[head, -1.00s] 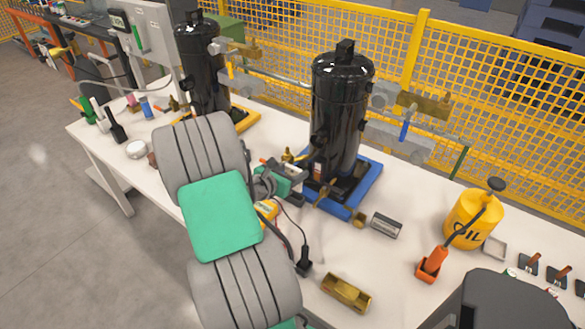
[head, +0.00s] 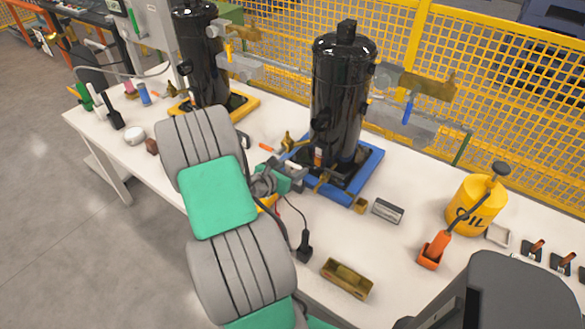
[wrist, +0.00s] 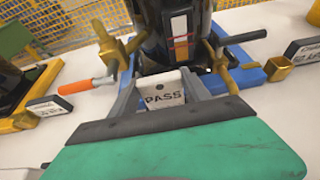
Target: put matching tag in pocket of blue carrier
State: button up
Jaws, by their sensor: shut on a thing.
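The blue carrier (head: 368,180) holds an upright black compressor (head: 340,100) and also shows in the wrist view (wrist: 250,78). My gripper (head: 296,177) is at the carrier's near left side. In the wrist view, my gripper (wrist: 167,90) is shut on a white tag (wrist: 165,94) that reads PASS. The tag is in front of the compressor's base, where a label with red and orange bands (wrist: 180,38) shows. The carrier's pocket is not clearly visible; I cannot tell whether the tag touches the carrier.
Brass fittings (wrist: 238,75) stick out beside my fingers. An orange-handled tool (wrist: 88,86) lies to the left. A yellow carrier (head: 240,104) with another compressor stands behind.

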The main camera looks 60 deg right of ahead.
jog(key=shift+f+b, duration=0.35)
jog(key=shift+f, duration=0.25)
jog(key=o, duration=1.4)
jog(key=c, duration=0.3)
jog(key=shift+c, duration=0.2)
jog(key=shift+r, duration=0.1)
jog(key=shift+r+p, duration=3.45)
jog(key=shift+p, duration=0.25)
